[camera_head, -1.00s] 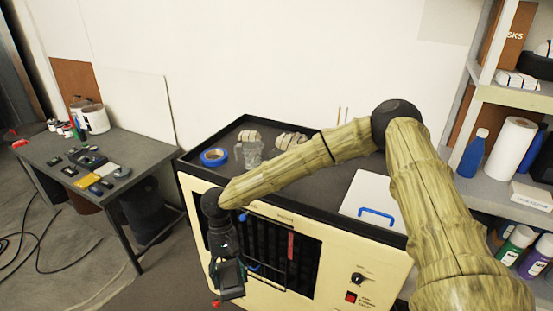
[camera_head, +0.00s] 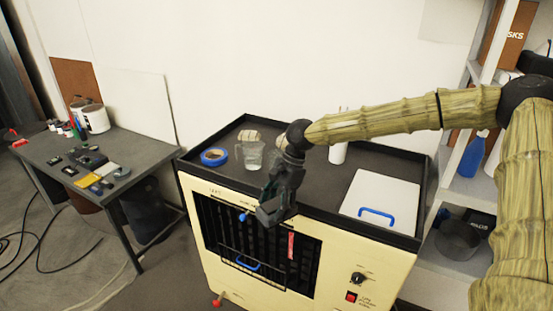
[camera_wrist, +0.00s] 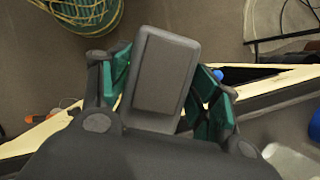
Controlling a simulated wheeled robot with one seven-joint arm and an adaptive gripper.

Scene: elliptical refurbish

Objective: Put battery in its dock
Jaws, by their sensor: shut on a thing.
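My gripper (camera_wrist: 162,88) is shut on a dark grey rounded block, which looks like the battery (camera_wrist: 165,75), held between its green finger pads in the wrist view. In the head view my gripper (camera_head: 268,212) hangs over the front top edge of the cream cabinet (camera_head: 365,268), in front of its dark slatted opening (camera_head: 225,228). The held block is hard to make out there against the dark gripper. I cannot tell which part is the battery dock.
On the cabinet's black-rimmed top stand blue tape (camera_head: 214,157), a clear jug (camera_head: 252,155) and a white panel with a blue handle (camera_head: 382,192). A grey table (camera_head: 140,152) with small devices stands left. Shelves (camera_head: 485,188) stand right. Floor is free between table and cabinet.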

